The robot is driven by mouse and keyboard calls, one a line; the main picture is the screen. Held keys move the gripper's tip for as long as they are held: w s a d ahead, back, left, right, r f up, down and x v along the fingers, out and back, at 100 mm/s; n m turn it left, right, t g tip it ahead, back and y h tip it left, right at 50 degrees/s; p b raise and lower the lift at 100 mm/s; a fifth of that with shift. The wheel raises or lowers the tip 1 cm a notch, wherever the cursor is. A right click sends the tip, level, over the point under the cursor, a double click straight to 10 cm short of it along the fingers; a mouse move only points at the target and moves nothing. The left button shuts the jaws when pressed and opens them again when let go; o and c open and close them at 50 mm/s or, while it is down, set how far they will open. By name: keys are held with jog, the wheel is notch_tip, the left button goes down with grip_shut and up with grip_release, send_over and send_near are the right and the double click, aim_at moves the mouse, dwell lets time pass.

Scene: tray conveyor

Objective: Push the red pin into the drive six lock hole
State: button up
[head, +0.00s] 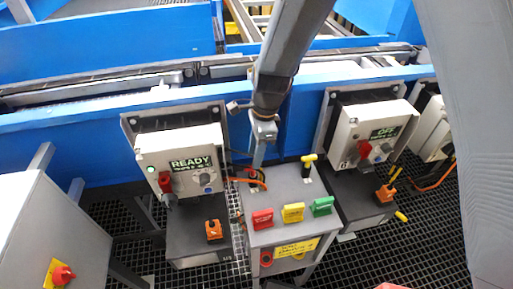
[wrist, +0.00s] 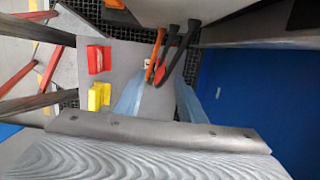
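My gripper (head: 258,161) hangs over the back of a grey stand (head: 290,210) between two drive boxes. In the wrist view my gripper (wrist: 158,92) has its two pale blue fingers apart. A small red piece, seemingly the red pin (wrist: 161,75), shows between them beside dark bars and an orange cord; I cannot tell whether a finger touches it. In the head view red shows beside the fingertips (head: 251,170), partly hidden. The left drive box (head: 180,150) reads READY, the right one (head: 370,130) reads OFF. Their small print is unreadable, so I cannot tell which is drive six or see its lock hole.
Red (head: 263,218), yellow (head: 293,212) and green (head: 322,206) blocks line the stand's front. A yellow-topped black handle (head: 309,162) stands at its back right. A blue conveyor wall (head: 60,140) runs behind. A grey cabinet (head: 50,235) stands at left.

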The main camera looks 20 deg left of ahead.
jog(key=shift+s+a+f+p, duration=0.15)
jog(key=shift+f+p, duration=0.25)
jog(key=shift+f, duration=1.4)
jog(key=shift+s+a+f+p, duration=0.1)
jog(key=shift+a+f+p, duration=0.25)
jog(key=shift+f, duration=1.4)
jog(key=shift+d, duration=0.1)
grip_shut()
jog(key=shift+r+p, duration=2.4)
jog(key=shift+r, duration=0.5)
jog(key=shift+r+p, duration=1.5)
jog(key=shift+r, duration=0.55)
